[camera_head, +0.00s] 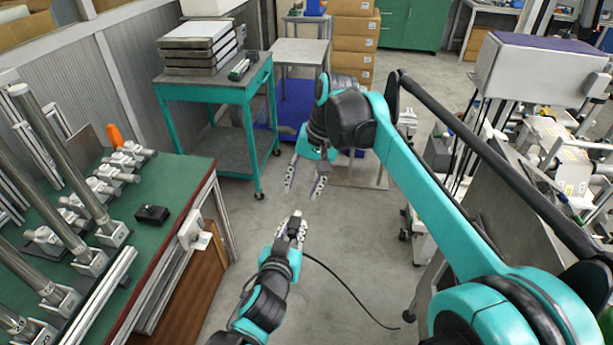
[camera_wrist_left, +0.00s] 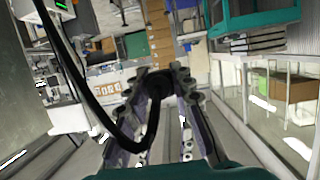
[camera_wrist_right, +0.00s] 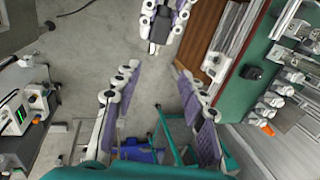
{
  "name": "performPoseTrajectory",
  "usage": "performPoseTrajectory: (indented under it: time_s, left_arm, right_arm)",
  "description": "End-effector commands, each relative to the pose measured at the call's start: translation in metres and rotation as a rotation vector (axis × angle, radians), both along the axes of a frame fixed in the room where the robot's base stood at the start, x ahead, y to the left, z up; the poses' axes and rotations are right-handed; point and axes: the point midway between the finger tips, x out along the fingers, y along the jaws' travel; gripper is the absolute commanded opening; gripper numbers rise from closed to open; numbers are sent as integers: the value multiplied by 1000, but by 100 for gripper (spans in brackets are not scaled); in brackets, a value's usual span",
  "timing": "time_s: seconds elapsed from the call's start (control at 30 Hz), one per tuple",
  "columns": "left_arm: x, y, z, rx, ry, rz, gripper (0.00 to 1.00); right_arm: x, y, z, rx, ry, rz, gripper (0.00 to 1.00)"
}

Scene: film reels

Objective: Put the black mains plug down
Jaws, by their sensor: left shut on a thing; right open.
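The black mains plug (camera_wrist_left: 160,84) sits between the fingertips of my left gripper (camera_wrist_left: 160,90), with its black cable looping down and away to the left in the left wrist view. In the head view, my left gripper (camera_head: 292,230) is shut on the plug above the floor, and the cable (camera_head: 345,284) trails right and down. The fingers largely hide the plug there. My right gripper (camera_head: 305,178) is open and empty, above and apart from the left one. Its spread fingers (camera_wrist_right: 158,95) show in the right wrist view, with the left gripper beyond them.
A green-topped bench (camera_head: 172,180) with metal fittings and a small black box (camera_head: 152,214) stands at left. A teal cart (camera_head: 213,92) with stacked trays is behind it. Stacked cardboard boxes (camera_head: 352,50) stand at the back. Bare floor lies below the grippers; machinery stands at right.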

Motion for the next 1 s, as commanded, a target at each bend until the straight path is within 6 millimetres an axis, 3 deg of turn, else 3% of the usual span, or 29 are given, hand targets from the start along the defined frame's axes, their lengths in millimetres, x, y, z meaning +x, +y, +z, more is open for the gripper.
performPoseTrajectory:
  time_s: [0.2, 0.4, 0.6, 0.87, 1.0]
  left_arm:
    - [0, 0, 0, 0, 0, 0, 0]
    - [0, 0, 0, 0, 0, 0, 0]
    - [0, 0, 0, 0, 0, 0, 0]
    - [0, 0, 0, 0, 0, 0, 0]
    - [0, 0, 0, 0, 0, 0, 0]
  right_arm:
    - [1, 12, -43, 0, -1, 0, 42]
    - [1, 19, -72, 0, -1, 1, 42]
    - [1, 22, -84, 0, -1, 0, 42]
    - [1, 22, -85, 0, -1, 0, 42]
    - [1, 22, -85, 0, -1, 0, 7]
